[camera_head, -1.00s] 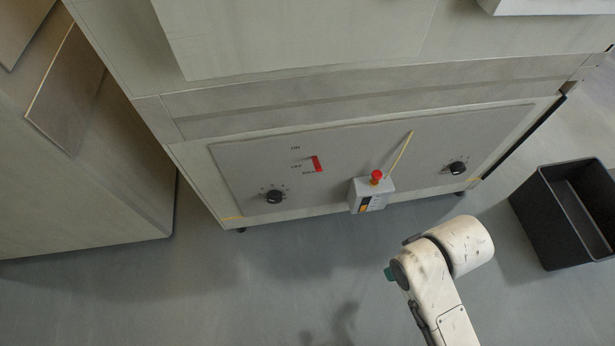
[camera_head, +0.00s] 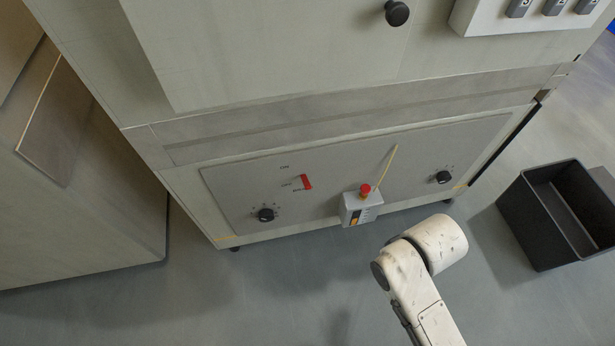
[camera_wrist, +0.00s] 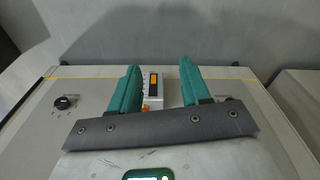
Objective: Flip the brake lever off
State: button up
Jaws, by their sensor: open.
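The red brake lever (camera_head: 305,182) is on the grey lower panel (camera_head: 235,190) of the large cabinet in the head view. It sits right beside the OFF and lower labels, with the ON label above it. I cannot make out its exact setting. My gripper (camera_wrist: 159,72) shows in the wrist view with its two teal fingers apart and nothing between them. The control box (camera_wrist: 153,83) shows beyond the fingers. The lever is not visible in the wrist view. In the head view my arm is at the lower right, apart from the panel, and the gripper is hidden.
The control box with a red button (camera_head: 365,189) juts from the panel right of the lever. Black dials, one left (camera_head: 266,215) and one right (camera_head: 443,177), flank it. A black bin (camera_head: 537,225) stands at right. Floor before the panel is mostly clear.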

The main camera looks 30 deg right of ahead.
jog(key=shift+m+t, duration=0.5)
jog(key=shift+m, duration=0.1)
jog(key=w+a+r+p, duration=0.1)
jog(key=w+r+p, duration=0.1)
jog(key=w+p, duration=0.1)
jog(key=w+a+r+p, duration=0.1)
jog(key=w+r+p, duration=0.2)
jog(key=w, duration=0.2)
jog(key=w+a+r+p, duration=0.1)
jog(key=w+r+p, duration=0.2)
jog(key=w, duration=0.1)
jog(key=shift+a, duration=0.25)
jog(key=c, duration=0.7)
jog(key=shift+m+t+h, duration=0.3)
jog(key=shift+m, duration=0.2)
jog(key=w+a+r+p, duration=0.1)
jog(key=w+r+p, duration=0.1)
jog(key=w, duration=0.1)
jog(key=w+a+r+p, duration=0.2)
jog(key=w, duration=0.1)
jog(key=w+a+r+p, duration=0.1)
jog(key=w+r+p, duration=0.2)
jog(key=w, duration=0.1)
jog(key=shift+a, duration=0.25)
grip_shut()
jog(key=shift+w+a+r, duration=0.15)
jog(key=shift+w, duration=0.15)
